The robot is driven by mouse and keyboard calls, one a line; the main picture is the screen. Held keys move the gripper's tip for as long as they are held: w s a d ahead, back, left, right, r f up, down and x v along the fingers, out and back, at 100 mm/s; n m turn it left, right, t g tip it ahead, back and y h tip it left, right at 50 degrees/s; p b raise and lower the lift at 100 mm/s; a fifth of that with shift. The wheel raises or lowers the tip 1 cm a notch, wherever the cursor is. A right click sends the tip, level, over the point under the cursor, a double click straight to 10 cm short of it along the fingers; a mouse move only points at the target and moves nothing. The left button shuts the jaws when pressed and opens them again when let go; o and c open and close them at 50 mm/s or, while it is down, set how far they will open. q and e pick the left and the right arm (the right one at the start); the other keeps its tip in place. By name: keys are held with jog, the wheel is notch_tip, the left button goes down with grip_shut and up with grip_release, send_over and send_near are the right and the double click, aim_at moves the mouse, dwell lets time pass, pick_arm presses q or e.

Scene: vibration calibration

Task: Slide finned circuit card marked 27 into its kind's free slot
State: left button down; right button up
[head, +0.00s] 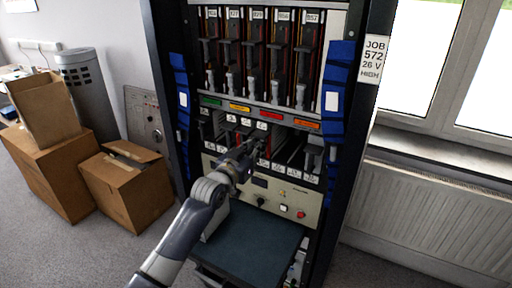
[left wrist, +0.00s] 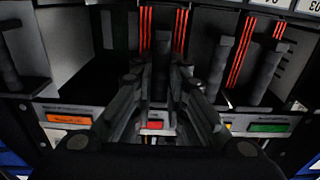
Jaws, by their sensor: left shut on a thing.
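My left gripper (head: 257,145) reaches into the lower bay of the rack, below the red label. In the left wrist view its fingers (left wrist: 160,82) are shut on the dark upright handle of a circuit card (left wrist: 161,62). Red-striped edges show behind that handle. The card's number and how deep it sits are hidden by the gripper. Other cards with dark handles stand in the lower bay, one (left wrist: 220,68) beside the held card. Dark gaps show between some of them. My right gripper is not in view.
The upper bay holds a row of cards (head: 254,55) with white number tags. Green, yellow, red (head: 271,115) and orange (head: 307,125) labels line the strip between bays. Blue padded straps (head: 338,88) flank the rack. A dark shelf (head: 255,240) lies below; cardboard boxes (head: 125,190) stand left.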

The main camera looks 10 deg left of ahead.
pick_arm(q)
jog(key=shift+r, duration=0.2)
jog(key=c, duration=1.5)
grip_release()
jog(key=shift+w+d+f, duration=0.1)
jog(key=shift+f, duration=0.65)
jog(key=shift+p+v, duration=1.6)
jog(key=shift+v, duration=0.95)
